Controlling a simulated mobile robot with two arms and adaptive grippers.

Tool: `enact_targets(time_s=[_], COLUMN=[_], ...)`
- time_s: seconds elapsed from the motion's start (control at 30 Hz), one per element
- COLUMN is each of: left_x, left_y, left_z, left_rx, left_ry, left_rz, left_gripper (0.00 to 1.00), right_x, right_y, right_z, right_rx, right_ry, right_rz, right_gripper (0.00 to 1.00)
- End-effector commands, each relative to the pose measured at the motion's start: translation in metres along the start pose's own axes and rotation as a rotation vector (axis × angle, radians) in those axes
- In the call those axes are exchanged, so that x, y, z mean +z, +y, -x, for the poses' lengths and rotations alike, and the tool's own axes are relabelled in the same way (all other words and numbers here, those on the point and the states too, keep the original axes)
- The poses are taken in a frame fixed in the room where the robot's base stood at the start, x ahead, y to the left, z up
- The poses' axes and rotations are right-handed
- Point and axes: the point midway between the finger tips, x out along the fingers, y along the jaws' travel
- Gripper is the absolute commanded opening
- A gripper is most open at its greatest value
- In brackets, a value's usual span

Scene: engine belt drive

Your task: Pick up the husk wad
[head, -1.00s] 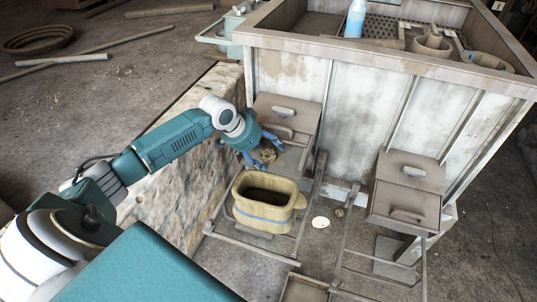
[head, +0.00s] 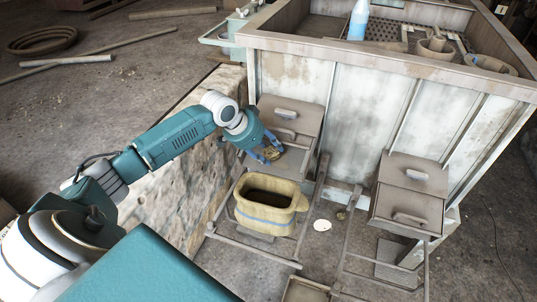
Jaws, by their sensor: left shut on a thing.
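The husk wad (head: 271,154) is a small yellow-brown clump at the left drawer unit on the machine's front. My left gripper (head: 270,153) is shut on the husk wad, its blue fingers on either side of it. The wad shows just in front of the grey drawer box and above the woven basket; I cannot tell whether it touches the surface below. My right gripper is out of view.
A tan basket (head: 265,205) with a blue band stands just below the gripper, on a low frame. A white disc (head: 322,225) and a small brown clump (head: 341,215) lie to its right. A second drawer unit (head: 408,195) is farther right. A stone wall (head: 190,150) runs left.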

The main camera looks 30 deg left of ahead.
Motion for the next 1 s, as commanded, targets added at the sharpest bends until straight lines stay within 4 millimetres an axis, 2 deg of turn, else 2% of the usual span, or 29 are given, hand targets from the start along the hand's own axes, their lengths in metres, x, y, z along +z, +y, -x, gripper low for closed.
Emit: enact_targets(time_s=[0.17, 0.3, 0.5, 0.67, 1.0], left_x=[0.031, 0.062, 0.093, 0.109, 0.125], left_y=[0.021, 0.043, 0.071, 0.086, 0.098], left_z=[0.015, 0.034, 0.057, 0.068, 0.079], left_rx=[0.000, -0.002, 0.000, 0.003, 0.000], left_ry=[-0.008, -0.011, -0.009, -0.008, -0.003], left_rz=[-0.007, -0.007, -0.006, -0.007, 0.000], left_gripper=[0.21, 0.21, 0.21, 0.21, 0.21], right_x=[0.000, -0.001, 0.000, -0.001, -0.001], right_y=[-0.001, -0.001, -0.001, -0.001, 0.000], right_z=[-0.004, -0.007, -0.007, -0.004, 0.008], right_rx=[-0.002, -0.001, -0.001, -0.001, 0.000], right_ry=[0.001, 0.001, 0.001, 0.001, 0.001], right_rz=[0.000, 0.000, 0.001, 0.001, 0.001], right_gripper=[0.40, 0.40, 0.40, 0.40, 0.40])
